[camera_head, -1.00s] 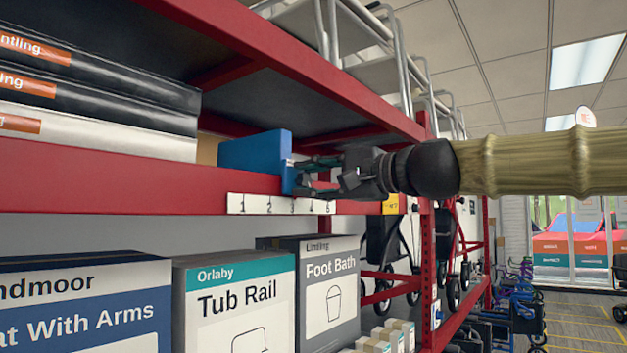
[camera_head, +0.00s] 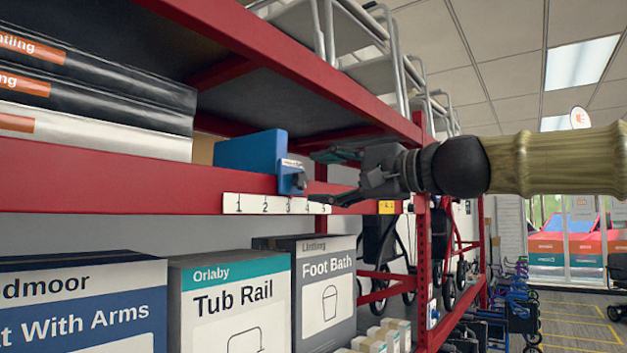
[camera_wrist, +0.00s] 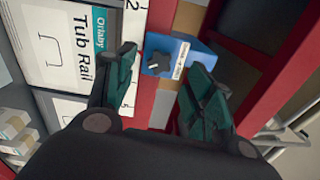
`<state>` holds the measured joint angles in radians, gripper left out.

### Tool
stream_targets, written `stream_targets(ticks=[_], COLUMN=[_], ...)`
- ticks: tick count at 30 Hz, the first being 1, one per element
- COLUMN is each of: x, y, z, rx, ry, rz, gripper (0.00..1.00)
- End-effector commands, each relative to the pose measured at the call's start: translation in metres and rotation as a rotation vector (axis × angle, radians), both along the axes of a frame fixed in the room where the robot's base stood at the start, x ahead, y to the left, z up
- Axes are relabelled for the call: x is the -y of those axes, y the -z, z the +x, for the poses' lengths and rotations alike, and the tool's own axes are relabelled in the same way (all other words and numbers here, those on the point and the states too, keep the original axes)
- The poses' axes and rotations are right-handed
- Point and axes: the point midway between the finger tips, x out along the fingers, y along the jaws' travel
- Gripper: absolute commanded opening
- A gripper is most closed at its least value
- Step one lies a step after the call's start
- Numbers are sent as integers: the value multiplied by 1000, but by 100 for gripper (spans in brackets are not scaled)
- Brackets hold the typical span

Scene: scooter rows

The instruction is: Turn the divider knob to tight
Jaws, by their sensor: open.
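The divider is a blue block (camera_head: 245,153) on the red shelf, above the numbered scale strip (camera_head: 254,205). Its dark knob (camera_head: 300,181) is on the face toward my gripper, below a small white label. In the wrist view the star-shaped knob (camera_wrist: 157,62) shows on the blue face, beside the white label (camera_wrist: 181,60), whose text is too small to read. My gripper (camera_head: 322,178) is open and empty, just right of the knob and apart from it. In the wrist view its green-padded fingers (camera_wrist: 158,88) stand either side, with the knob beyond and between them.
The red shelf beam (camera_head: 130,185) runs under the divider, and an upper red beam (camera_head: 310,65) passes above my gripper. Black and white boxes (camera_head: 90,85) lie left of the divider. Tub Rail (camera_head: 230,305) and Foot Bath (camera_head: 325,285) boxes stand below.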

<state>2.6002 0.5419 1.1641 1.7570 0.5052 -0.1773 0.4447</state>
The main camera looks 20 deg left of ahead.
Motion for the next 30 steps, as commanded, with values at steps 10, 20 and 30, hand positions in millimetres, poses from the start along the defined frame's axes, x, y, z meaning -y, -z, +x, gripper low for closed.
stream_targets(ticks=[10, 20, 30], x=[54, 73, 73], y=[-1, 0, 0], z=[-19, -27, -27], rx=[1, 0, 0], ry=[1, 0, 0], rz=[2, 0, 0], gripper=[53, 53, 53])
